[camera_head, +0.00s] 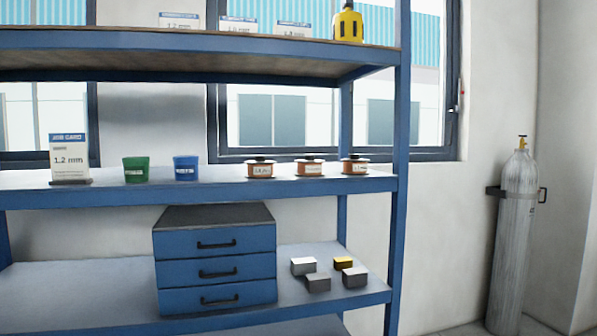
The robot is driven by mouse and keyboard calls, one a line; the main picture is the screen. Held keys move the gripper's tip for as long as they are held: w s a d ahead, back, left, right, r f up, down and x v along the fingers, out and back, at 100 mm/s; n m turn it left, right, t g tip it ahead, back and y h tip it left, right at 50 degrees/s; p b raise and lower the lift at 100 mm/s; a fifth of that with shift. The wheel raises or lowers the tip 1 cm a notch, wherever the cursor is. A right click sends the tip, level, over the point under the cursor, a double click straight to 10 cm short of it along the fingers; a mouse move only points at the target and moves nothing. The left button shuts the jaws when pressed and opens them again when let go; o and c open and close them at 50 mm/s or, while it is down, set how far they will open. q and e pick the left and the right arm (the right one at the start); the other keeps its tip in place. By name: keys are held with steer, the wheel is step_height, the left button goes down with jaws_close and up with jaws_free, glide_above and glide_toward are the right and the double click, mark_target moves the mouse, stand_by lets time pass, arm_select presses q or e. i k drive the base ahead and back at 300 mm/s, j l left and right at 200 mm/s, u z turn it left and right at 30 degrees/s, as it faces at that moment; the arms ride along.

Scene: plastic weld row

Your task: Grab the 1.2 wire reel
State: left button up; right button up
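Three orange-brown wire reels with dark tops stand upright side by side on the middle shelf, toward its right end: a left reel (260,170), a middle reel (309,168) and a right reel (354,167). Each has a white label on its front. The left label seems to read 0.8; the other two are too small to read surely, so I cannot tell which reel is the 1.2 one. A job card (69,160) reading 1.2 mm stands at the left of the same shelf. Neither of my grippers is in view.
A green cup (136,169) and a blue cup (187,168) stand left of the reels on the middle shelf (110,194). The right blue post (400,140) rises beside the right reel. Below are a blue drawer unit (216,261) and small blocks (318,283). A gas cylinder (514,240) stands right.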

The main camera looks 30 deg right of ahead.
mark_target(354, 165)
steer(key=z, duration=1.3)
steer(key=i+l, duration=0.15)
steer(key=l, duration=0.2)
steer(key=i+l+u, duration=0.1)
steer(key=i+l, duration=0.1)
steer(key=l, duration=0.1)
